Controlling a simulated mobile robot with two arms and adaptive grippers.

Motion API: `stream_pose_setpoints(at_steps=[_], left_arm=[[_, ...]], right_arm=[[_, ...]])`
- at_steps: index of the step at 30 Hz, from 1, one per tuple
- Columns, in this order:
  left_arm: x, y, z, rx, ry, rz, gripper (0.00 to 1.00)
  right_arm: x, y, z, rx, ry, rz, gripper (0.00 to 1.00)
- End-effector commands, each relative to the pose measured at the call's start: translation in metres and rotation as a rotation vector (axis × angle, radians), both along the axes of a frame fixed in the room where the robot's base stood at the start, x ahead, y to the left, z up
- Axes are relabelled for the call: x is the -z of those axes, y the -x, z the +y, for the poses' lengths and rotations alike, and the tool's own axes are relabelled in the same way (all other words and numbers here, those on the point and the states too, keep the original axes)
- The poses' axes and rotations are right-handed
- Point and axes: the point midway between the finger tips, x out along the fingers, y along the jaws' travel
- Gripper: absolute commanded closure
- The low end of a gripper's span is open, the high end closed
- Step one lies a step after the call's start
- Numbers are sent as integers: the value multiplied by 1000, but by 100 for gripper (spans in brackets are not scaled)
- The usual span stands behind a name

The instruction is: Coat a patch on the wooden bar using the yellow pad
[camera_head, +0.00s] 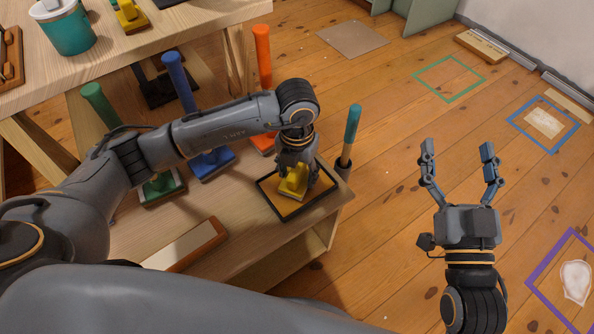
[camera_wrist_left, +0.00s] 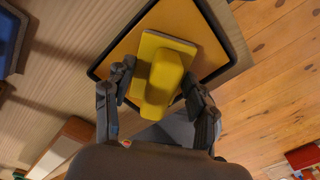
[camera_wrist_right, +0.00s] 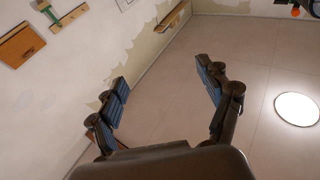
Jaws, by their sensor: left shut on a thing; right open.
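The yellow pad (camera_head: 293,184) sits in a shallow dark-rimmed tray (camera_head: 267,189) with an orange-yellow floor, on the low wooden table. My left gripper (camera_head: 297,165) reaches down from above and is shut on the pad's raised yellow handle. In the left wrist view the pad (camera_wrist_left: 160,70) shows between the two fingers, over the tray. Whether the pad touches the tray's floor I cannot tell. My right gripper (camera_head: 457,150) is open and empty over the floor at the right. Wood pieces (camera_head: 482,47) lie by the wall; which is the wooden bar I cannot tell.
Green-, blue- and orange-handled tools (camera_head: 262,90) stand on the low table (camera_head: 235,225). A teal-handled brush (camera_head: 350,135) stands right of the tray. A pale board with brown edge (camera_head: 187,247) lies in front. Floor frames in green, blue (camera_head: 542,124) and purple mark the right.

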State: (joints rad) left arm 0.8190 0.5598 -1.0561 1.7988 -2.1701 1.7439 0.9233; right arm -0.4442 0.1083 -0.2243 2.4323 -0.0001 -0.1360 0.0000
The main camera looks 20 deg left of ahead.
Motion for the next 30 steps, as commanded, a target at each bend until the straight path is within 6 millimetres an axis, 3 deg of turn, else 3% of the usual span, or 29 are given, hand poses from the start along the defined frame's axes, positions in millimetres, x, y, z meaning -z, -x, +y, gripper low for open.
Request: stream_pose_setpoints(at_steps=[30], left_arm=[[4, 0, 0, 0, 0, 0, 69]], right_arm=[[-12, 4, 1, -5, -19, -67, 21]])
